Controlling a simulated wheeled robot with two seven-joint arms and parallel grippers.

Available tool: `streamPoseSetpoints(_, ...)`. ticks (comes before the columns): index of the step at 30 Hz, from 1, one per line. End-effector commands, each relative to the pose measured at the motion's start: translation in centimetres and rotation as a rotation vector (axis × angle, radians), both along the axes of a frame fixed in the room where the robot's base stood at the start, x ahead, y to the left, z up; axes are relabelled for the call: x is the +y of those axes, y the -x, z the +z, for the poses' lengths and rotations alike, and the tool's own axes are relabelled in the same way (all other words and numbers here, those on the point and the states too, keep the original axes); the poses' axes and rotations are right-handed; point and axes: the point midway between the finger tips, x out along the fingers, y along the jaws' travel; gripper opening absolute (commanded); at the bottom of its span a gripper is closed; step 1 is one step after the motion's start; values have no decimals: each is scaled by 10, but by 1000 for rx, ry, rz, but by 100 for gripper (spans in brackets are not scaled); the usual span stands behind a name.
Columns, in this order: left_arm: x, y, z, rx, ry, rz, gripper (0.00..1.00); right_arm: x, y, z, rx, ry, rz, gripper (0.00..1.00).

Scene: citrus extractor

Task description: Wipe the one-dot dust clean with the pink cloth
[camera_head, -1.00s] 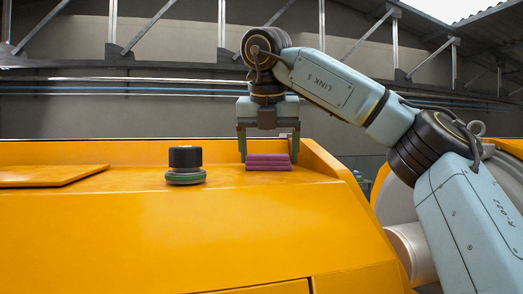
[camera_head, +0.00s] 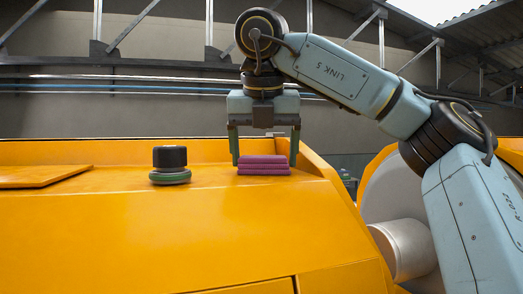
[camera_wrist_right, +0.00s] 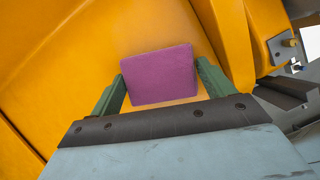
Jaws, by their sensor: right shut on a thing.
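The pink cloth (camera_head: 264,166) is a folded, layered pad at the right part of the orange housing's top, in the head view. In the right wrist view the cloth (camera_wrist_right: 160,75) fills the gap between the green fingers. My right gripper (camera_head: 265,160) points down and is shut on the cloth, one finger at each side. The cloth is at or very close to the orange surface; I cannot tell whether it touches. No dust or dot mark can be made out in either view. My left gripper is not in view.
A black knob with a green ring (camera_head: 170,165) stands on the orange housing (camera_head: 150,230), left of the cloth. A raised orange panel (camera_head: 40,176) lies at the far left. A raised orange rim (camera_head: 316,165) borders the right side. The surface in front of the cloth is clear.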

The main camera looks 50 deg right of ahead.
Motion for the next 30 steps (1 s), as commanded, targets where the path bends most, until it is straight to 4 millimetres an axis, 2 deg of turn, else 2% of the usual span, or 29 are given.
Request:
streamPoseSetpoints(10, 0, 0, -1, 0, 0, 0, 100, 12, 22, -2, 2, 0, 1, 59)
streamPoseSetpoints(20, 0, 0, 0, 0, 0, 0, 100, 17, 31, -2, 4, 0, 2, 59)
streamPoseSetpoints(30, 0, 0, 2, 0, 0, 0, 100, 30, 54, -1, 7, 1, 2, 59)
